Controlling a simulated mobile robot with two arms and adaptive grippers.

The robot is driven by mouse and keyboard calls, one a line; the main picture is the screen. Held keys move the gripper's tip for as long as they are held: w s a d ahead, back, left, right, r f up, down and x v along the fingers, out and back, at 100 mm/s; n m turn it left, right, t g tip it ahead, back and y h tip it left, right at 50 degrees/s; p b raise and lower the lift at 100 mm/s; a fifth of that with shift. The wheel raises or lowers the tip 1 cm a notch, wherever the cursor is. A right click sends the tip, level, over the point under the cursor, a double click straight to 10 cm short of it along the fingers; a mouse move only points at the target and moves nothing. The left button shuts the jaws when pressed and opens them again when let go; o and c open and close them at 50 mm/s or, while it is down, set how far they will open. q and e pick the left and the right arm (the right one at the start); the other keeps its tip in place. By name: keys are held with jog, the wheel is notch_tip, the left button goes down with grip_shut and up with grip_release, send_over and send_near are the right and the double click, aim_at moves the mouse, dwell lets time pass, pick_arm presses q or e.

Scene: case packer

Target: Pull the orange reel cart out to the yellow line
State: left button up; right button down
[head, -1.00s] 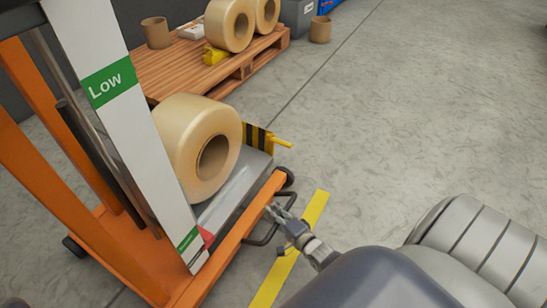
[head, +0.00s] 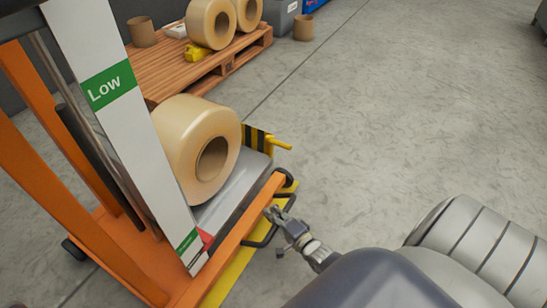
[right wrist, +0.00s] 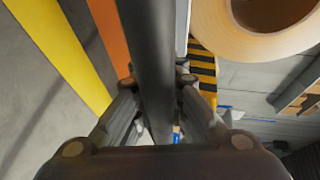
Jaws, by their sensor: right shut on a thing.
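The orange reel cart (head: 235,247) stands at the left in the head view, with a tan reel (head: 180,140) on its grey deck. The yellow line (head: 232,280) on the floor shows along the cart's near right edge, partly hidden by the cart. My right gripper (head: 275,213) is at the dark handle bar on the cart's side. In the right wrist view my right gripper (right wrist: 157,82) is shut around this dark bar (right wrist: 148,45), with the yellow line (right wrist: 62,50) to the left of it. My left gripper is not in view.
A wooden pallet (head: 165,75) with more reels (head: 211,22) and a yellow tool stands behind the cart. A brown tub (head: 303,27) and a grey bin stand at the back. The floor (head: 400,110) on the right is clear.

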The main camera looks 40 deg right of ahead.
jog(key=shift+d, duration=0.15)
jog(key=c, duration=1.8)
grip_release()
jog(key=shift+s, duration=0.1)
jog(key=s, duration=0.4)
jog(key=s+r, duration=0.1)
jog(key=s, duration=0.2)
jog(key=s+r, duration=0.1)
jog(key=s, duration=0.3)
jog(key=shift+s, duration=0.3)
